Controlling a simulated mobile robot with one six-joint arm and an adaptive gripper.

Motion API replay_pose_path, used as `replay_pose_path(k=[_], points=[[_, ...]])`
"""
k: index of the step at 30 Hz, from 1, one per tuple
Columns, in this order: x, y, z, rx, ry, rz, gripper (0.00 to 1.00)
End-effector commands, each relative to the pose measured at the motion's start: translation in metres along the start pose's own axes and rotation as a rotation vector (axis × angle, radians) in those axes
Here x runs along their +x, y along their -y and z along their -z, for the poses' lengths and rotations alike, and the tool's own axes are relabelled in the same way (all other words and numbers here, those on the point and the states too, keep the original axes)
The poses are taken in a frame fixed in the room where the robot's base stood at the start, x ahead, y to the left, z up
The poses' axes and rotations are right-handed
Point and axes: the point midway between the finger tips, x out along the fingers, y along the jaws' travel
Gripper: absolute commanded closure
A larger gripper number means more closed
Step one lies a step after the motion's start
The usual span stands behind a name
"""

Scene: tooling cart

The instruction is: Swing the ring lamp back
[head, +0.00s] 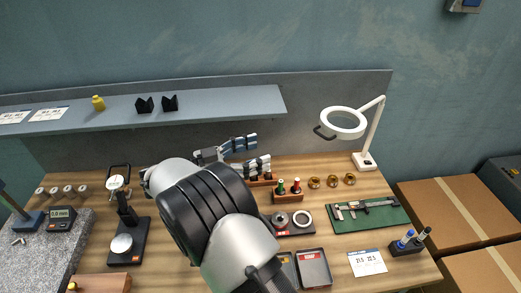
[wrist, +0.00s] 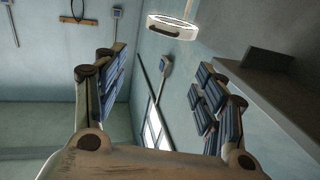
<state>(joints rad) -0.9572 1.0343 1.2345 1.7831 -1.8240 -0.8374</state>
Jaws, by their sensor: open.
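The ring lamp (head: 360,128) stands at the back right of the bench in the head view. Its white ring is held out to the left by a slim arm (head: 374,125) rising from a small white base (head: 364,161). A dark curved handle (head: 323,133) sits on the ring's left front edge. My gripper (head: 264,153) is open and empty, left of the ring and apart from it, with its fingers pointing right. In the wrist view the ring lamp (wrist: 180,20) and its handle (wrist: 163,33) show at the top, beyond the open fingers of my gripper (wrist: 158,80).
A grey shelf (head: 220,107) runs along the back wall, left of the lamp. Plug gauges (head: 288,188) and brass rings (head: 332,181) stand below. A caliper (head: 362,206) lies on a green mat (head: 395,216). The air between my gripper and the lamp looks clear.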

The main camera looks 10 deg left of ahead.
Motion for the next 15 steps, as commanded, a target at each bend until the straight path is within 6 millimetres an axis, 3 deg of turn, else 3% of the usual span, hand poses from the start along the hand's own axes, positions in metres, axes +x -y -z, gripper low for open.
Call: replay_pose_path(k=[7,15], points=[[-0.017,-0.003,0.000,0.000,0.001,0.001,0.36],[-0.021,-0.005,0.000,0.000,0.000,-0.001,0.36]])
